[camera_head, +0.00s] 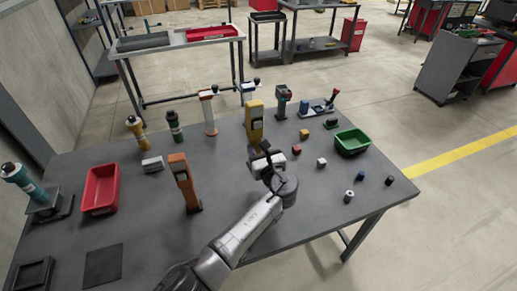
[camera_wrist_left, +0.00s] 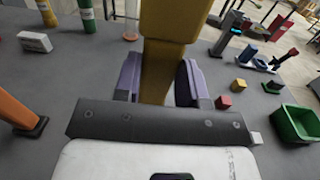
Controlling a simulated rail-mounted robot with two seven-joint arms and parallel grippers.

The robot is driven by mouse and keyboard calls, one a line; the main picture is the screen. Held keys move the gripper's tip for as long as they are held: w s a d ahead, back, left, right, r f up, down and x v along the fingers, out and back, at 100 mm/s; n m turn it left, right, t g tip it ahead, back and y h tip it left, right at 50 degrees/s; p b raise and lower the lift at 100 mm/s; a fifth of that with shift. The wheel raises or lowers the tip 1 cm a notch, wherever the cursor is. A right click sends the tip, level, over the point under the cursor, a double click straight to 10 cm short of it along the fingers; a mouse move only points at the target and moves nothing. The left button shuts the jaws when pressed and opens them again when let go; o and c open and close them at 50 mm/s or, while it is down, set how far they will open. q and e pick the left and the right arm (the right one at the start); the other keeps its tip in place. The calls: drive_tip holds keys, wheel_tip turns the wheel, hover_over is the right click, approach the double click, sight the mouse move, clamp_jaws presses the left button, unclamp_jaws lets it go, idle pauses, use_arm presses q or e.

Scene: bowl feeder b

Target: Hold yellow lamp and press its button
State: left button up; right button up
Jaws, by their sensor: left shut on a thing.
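The yellow lamp (camera_head: 255,118) stands upright on the grey table, near its middle toward the back. In the left wrist view its yellow post (camera_wrist_left: 166,60) rises between the purple fingers and runs out of the top of the picture. My left gripper (camera_head: 258,148) is shut on the lower part of the lamp, one finger on each side. The gripper and wrist hide the lamp's base in the head view. I cannot make out the button clearly. My right gripper is in neither view.
An orange post (camera_head: 183,180) stands left of my arm, with a red bin (camera_head: 101,188) farther left. A green bin (camera_head: 352,142) stands at the right. Small blocks, including a red cube (camera_head: 296,149), lie right of the gripper.

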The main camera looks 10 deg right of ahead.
use_arm(q)
wheel_tip(320, 180, down, 10)
drive_tip(key=b, duration=0.6)
drive_tip(key=shift+b, duration=0.35)
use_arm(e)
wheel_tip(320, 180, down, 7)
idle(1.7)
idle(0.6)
use_arm(q)
drive_tip(key=o, duration=0.7)
drive_tip(key=shift+c, duration=0.2)
drive_tip(key=shift+f, duration=0.1)
clamp_jaws()
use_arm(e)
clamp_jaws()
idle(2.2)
